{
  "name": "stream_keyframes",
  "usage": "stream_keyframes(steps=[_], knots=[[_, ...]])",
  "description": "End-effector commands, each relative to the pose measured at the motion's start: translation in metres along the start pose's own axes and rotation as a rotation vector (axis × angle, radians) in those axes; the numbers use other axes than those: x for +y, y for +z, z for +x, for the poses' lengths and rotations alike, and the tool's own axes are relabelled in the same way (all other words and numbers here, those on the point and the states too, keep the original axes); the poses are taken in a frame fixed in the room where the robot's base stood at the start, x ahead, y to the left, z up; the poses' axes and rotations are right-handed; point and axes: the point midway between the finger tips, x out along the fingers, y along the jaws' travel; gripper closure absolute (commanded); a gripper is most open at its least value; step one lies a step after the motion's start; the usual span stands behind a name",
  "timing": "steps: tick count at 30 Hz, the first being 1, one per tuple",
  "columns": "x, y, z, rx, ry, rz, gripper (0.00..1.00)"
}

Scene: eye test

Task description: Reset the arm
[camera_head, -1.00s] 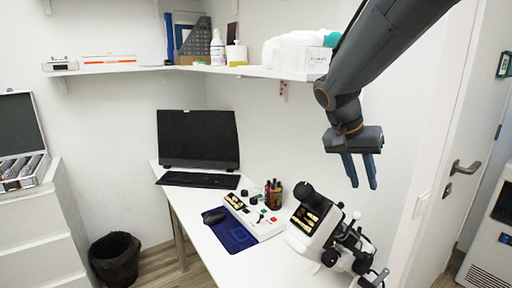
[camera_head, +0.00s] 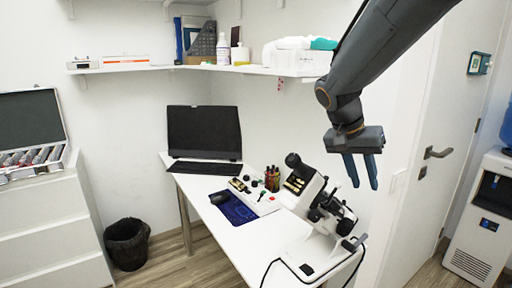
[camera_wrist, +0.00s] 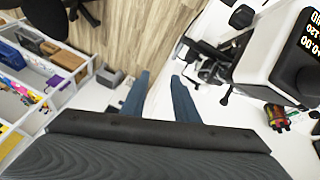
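My gripper (camera_head: 361,171) hangs from the arm at the upper right of the head view, fingers pointing down. Its two blue-grey fingers are apart with nothing between them. In the wrist view my gripper (camera_wrist: 160,88) shows the same gap, with floor and white surface beyond it. In the head view it is in the air above and right of a white and black optical instrument (camera_head: 316,200) on the white desk (camera_head: 262,238). The instrument's white housing, with a lit number display (camera_wrist: 308,40), shows at the right of the wrist view.
A monitor (camera_head: 204,133), keyboard (camera_head: 204,168), control box (camera_head: 255,197) and pen holder (camera_head: 272,179) stand on the desk. A loaded shelf (camera_head: 200,67) runs above. A black bin (camera_head: 127,243) stands left on the floor. A door (camera_head: 420,140) and water dispenser (camera_head: 483,215) are at right.

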Motion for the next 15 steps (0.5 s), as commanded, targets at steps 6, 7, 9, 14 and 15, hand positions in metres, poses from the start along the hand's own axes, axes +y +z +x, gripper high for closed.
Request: stream_keyframes(steps=[6,7,9,14,15], knots=[[-0.006,0.027,0.017,-0.042,-0.028,-0.081,0.73],[-0.006,0.032,0.019,-0.049,-0.033,-0.094,0.73],[-0.008,0.043,0.026,-0.066,-0.047,-0.129,0.73],[-0.009,0.075,0.048,-0.116,-0.087,-0.222,0.73],[-0.009,0.085,0.054,-0.130,-0.100,-0.249,0.73]])
